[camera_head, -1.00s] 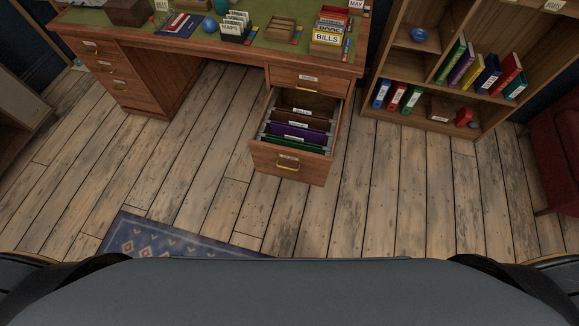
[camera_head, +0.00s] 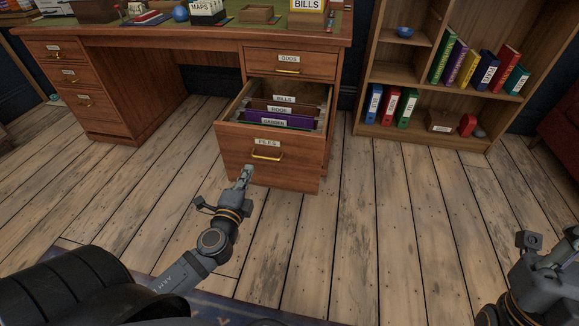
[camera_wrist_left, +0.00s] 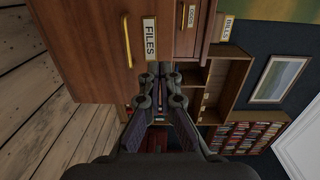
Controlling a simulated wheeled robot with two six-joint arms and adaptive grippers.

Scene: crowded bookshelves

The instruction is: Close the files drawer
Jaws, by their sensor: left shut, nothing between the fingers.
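The files drawer (camera_head: 225,150) is pulled out of the right pedestal of the desk, with its front labelled FILES and a brass handle (camera_head: 267,156). Hanging folders (camera_head: 285,118) show inside it. My left gripper (camera_head: 247,172) is shut and empty, just in front of the lower left part of the drawer front; I cannot tell whether it touches. In the left wrist view the picture is turned sideways, with the drawer front (camera_wrist_left: 85,50) close to the shut fingertips (camera_wrist_left: 160,70). My right arm is at the lower right edge, its fingers not clearly visible.
The closed ODDS drawer (camera_head: 290,64) is above the files drawer. The wooden desk (camera_head: 190,36) has closed drawers on its left. A bookshelf (camera_head: 440,80) with binders stands to the right. The plank floor (camera_head: 400,220) in front is clear.

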